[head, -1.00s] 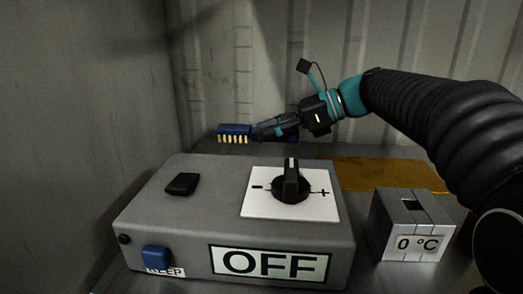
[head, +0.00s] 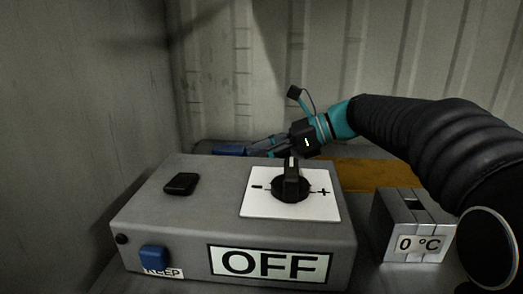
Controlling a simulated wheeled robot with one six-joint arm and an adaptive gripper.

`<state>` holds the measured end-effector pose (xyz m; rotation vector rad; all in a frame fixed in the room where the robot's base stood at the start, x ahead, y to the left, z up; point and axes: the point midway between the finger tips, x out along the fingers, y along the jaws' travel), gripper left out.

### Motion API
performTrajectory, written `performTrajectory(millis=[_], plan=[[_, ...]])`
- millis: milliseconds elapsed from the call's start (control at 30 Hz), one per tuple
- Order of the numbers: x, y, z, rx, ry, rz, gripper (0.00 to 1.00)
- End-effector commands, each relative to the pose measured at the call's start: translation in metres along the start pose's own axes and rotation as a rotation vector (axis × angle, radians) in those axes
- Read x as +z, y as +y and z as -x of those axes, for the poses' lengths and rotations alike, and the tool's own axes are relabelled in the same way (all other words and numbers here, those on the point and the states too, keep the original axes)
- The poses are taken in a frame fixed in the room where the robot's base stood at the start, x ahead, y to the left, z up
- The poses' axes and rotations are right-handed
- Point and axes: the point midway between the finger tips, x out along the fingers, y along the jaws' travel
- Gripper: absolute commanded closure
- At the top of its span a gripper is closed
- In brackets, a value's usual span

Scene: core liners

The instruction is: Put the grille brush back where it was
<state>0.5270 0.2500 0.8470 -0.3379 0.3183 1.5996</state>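The grille brush (head: 230,150) is blue and lies low behind the grey box. Its bristles are hidden by the box's back edge. My gripper (head: 262,146) is just right of the brush head, beyond the box. Its fingers look spread apart, around or just above the brush's handle, and a bit of blue shows between them. Whether a finger still touches the handle cannot be told. The surface under the brush is mostly hidden.
The grey box (head: 180,225) with a knob (head: 291,183), a black piece (head: 181,184) and an OFF label stands in front. A metal block (head: 405,215) reading 0 °C is at right. A yellow strip (head: 375,174) lies behind. Walls close in left and back.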

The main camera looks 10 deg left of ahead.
Motion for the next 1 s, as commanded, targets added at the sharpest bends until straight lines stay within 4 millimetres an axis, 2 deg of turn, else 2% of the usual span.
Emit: performTrajectory(millis=[333,467,800,1000], plan=[[0.001,0.0,0.001,0.0,0.0,0.0,0.46],[0.001,-0.001,0.012,-0.003,0.0,0.0,0.46],[0.001,-0.001,0.077,-0.005,0.0,-0.001,0.46],[0.001,-0.001,0.107,-0.003,0.0,-0.001,0.46]])
